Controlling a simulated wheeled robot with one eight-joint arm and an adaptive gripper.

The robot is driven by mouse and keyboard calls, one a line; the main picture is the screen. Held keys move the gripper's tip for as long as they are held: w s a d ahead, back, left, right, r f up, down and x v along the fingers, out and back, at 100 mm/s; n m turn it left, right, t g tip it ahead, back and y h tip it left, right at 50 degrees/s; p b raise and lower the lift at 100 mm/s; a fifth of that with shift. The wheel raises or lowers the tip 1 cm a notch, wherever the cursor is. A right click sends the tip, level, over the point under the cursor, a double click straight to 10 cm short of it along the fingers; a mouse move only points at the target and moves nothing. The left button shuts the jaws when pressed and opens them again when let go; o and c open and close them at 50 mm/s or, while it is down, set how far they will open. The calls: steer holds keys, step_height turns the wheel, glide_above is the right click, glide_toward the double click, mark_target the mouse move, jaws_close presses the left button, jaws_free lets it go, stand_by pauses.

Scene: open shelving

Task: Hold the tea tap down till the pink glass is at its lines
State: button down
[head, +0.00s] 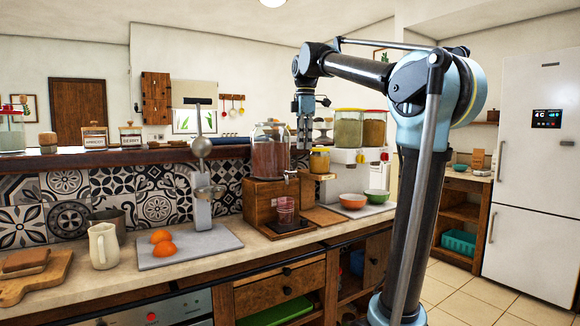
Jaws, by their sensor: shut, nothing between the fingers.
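The tea dispenser is a glass jar of reddish-brown liquid (269,152) on a wooden stand (258,203). Its tap (290,175) is small, at the jar's lower right front. The pink glass (286,208) stands upright below the tap on a dark tray in front of the stand. Its lines and its fill level are too small to make out. My gripper (304,144) points down, shut and empty, to the right of the jar and above the tap, apart from the tap and the glass.
Two grain dispensers (348,130) stand right of my gripper, with an orange bowl (352,201) and a green bowl (376,195) below. A yellow-filled jar (319,160) is close under my gripper. A metal press (201,190) stands left. A raised ledge (160,155) runs behind.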

mark_target(288, 171)
steer(key=w+a+r+n, duration=0.4)
steer(key=a+r, duration=0.1)
steer(key=r, duration=0.1)
steer(key=shift+w+a+n, duration=0.15)
steer(key=shift+a+n, duration=0.2)
steer(key=shift+n, duration=0.05)
step_height(288, 171, down, 14)
steer(key=shift+r, duration=0.1)
stand_by(0.5)
